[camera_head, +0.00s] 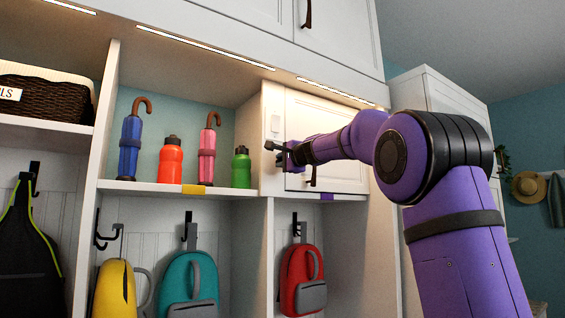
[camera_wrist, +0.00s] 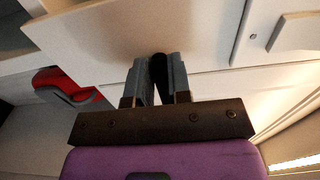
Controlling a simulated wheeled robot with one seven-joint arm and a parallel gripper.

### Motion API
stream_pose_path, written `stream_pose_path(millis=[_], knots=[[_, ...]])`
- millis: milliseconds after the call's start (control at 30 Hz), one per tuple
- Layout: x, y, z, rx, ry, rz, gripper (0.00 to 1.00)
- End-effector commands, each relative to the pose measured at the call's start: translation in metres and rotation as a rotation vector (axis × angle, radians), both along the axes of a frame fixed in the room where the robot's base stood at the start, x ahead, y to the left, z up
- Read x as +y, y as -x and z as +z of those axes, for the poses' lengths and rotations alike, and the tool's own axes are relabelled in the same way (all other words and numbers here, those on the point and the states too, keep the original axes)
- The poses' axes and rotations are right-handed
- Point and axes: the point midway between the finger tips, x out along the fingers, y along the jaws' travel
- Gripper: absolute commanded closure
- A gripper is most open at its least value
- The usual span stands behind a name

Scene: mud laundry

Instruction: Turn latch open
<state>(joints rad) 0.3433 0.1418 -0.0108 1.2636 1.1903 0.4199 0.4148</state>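The white cupboard door (camera_head: 330,125) is closed, to the right of the open cubbies. A dark handle (camera_head: 311,176) hangs at its lower left. My gripper (camera_head: 273,147) is at the left edge of the door, below a small white plate. In the wrist view, a dark rounded piece, which looks like the latch (camera_wrist: 159,67), stands between the two grey fingers of my gripper (camera_wrist: 158,80). The fingers appear to press on it from both sides. The latch's base is hidden by the fingers, and my wrist hides part of the door in the head view.
The white plate (camera_head: 275,122) is just above my gripper. The shelf to the left holds a blue umbrella (camera_head: 130,145), a red bottle (camera_head: 171,163), a pink umbrella (camera_head: 207,155) and a green bottle (camera_head: 241,168). A red backpack (camera_head: 301,280) hangs below.

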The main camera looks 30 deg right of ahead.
Motion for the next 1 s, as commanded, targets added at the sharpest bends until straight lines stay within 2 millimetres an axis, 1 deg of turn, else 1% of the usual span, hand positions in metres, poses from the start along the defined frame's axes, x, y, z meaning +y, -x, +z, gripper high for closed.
stream_pose_path(millis=[267,467,667,1000], knots=[[-0.0002,0.0001,-0.0004,0.0,0.027,0.0,1.0],[-0.0004,0.0,-0.0005,-0.003,0.119,0.0,1.0],[-0.0006,0.0,-0.0007,-0.009,0.279,0.0,1.0],[-0.0004,-0.0001,-0.0008,-0.02,0.603,0.0,1.0]])
